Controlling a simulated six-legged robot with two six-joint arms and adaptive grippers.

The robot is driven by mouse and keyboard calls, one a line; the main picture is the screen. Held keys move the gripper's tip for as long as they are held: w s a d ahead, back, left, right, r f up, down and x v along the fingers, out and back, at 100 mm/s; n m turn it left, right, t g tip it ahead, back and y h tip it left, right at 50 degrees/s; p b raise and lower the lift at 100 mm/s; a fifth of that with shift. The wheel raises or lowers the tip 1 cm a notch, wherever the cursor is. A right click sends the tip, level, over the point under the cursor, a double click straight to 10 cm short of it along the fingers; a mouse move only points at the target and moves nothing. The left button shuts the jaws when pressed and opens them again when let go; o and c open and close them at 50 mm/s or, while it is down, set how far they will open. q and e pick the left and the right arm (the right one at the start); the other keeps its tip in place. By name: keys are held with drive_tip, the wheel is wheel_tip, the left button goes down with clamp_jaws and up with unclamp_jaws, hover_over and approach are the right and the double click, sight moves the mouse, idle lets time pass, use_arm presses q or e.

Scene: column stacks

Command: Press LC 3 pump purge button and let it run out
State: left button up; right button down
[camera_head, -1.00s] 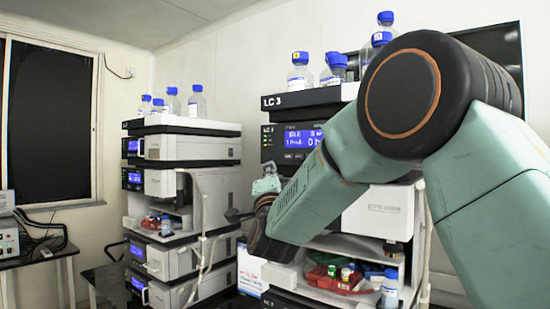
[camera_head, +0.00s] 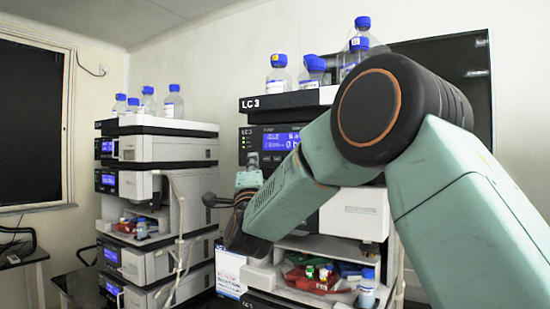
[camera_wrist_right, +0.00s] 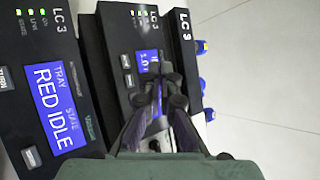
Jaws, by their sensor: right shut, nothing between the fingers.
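The LC 3 stack (camera_head: 249,104) stands in the middle of the head view. Its dark pump panel (camera_head: 258,140) has a lit blue display (camera_head: 281,141) and small green lights. In the right wrist view the pump panel (camera_wrist_right: 115,40) has two small buttons (camera_wrist_right: 127,70) beside its display; their labels are too small to read. My left gripper is not in view.
A module reading RED IDLE (camera_wrist_right: 55,108) adjoins the pump panel. Blue-capped bottles (camera_head: 278,75) stand on top of the stack. A red tray (camera_head: 305,280) with small vials sits low in it. Another stack (camera_head: 165,147) stands to the left.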

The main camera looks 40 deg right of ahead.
sight(271, 162)
drive_tip(key=d, duration=0.2)
drive_tip(key=w+d, duration=0.1)
drive_tip(key=d, duration=0.1)
drive_tip(key=w+d+p, duration=0.1)
drive_tip(key=d, duration=0.1)
drive_tip(key=shift+w+d, duration=0.15)
drive_tip(key=shift+w, duration=0.05)
drive_tip(key=shift+s+d, duration=0.1)
drive_tip(key=shift+d, duration=0.1)
drive_tip(key=shift+w+a, duration=0.2)
drive_tip(key=shift+s+d, duration=0.15)
idle(0.3)
idle(0.4)
